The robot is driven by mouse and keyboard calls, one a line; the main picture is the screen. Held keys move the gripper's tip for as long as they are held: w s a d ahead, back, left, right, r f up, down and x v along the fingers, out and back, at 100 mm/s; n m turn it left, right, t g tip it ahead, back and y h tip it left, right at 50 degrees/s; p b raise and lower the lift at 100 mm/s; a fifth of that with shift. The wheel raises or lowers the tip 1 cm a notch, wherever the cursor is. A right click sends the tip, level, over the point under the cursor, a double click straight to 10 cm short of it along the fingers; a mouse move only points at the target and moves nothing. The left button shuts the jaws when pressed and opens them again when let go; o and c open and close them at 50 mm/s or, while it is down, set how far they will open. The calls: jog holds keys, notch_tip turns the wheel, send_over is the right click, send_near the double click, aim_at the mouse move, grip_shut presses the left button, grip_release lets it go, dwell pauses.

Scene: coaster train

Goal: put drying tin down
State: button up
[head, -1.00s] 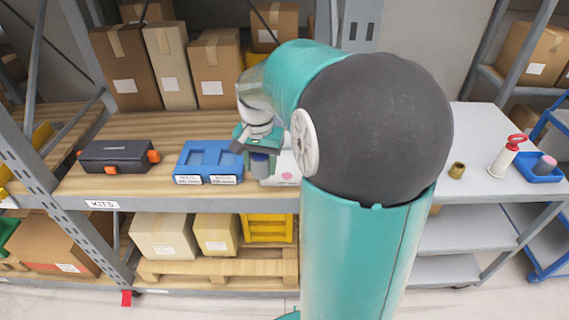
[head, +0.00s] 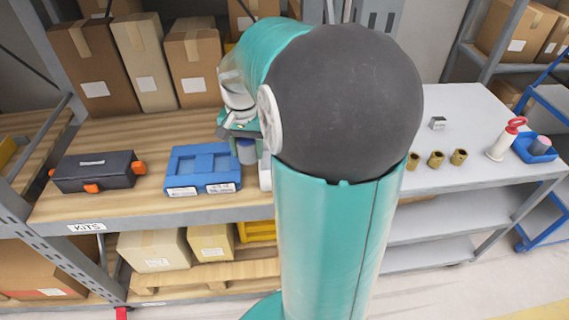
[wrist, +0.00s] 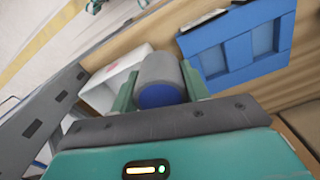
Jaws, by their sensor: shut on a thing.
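The drying tin, a short grey cylinder with a blue end (wrist: 160,96), sits between the two green fingers of my gripper (wrist: 163,88) in the wrist view. My gripper is shut on it. In the head view the tin (head: 247,152) shows below my gripper (head: 243,138), just right of the blue tray (head: 203,184). My arm covers part of this area. I cannot tell whether the tin touches the wooden shelf (head: 130,205). The tray has recesses and white labels, and it also shows in the wrist view (wrist: 232,48).
A white box with a pink mark (wrist: 107,88) stands close beside the tin. A black case with orange latches (head: 95,172) lies left of the tray. Cartons (head: 140,60) line the shelf's back. A grey bench (head: 470,120) at right holds several brass pieces (head: 436,159) and a red-handled white bottle (head: 503,142).

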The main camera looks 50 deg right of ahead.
jog(key=s+d+f, duration=0.1)
jog(key=d+f, duration=0.1)
jog(key=d, duration=0.1)
jog(key=s+d+f, duration=0.1)
jog(key=d+f, duration=0.2)
jog(key=s+d+f, duration=0.1)
jog(key=d+f, duration=0.1)
jog(key=d, duration=0.2)
jog(key=shift+s+f, duration=0.2)
jog(key=shift+f, duration=0.2)
jog(key=shift+d+f, duration=0.4)
jog(key=shift+f, duration=0.1)
jog(key=shift+s+d+f, duration=0.1)
jog(key=shift+d+f, duration=0.05)
jog(key=shift+f, duration=1.5)
jog(key=shift+f, duration=0.15)
jog(key=o, duration=1.1)
notch_tip(320, 180, up, 12)
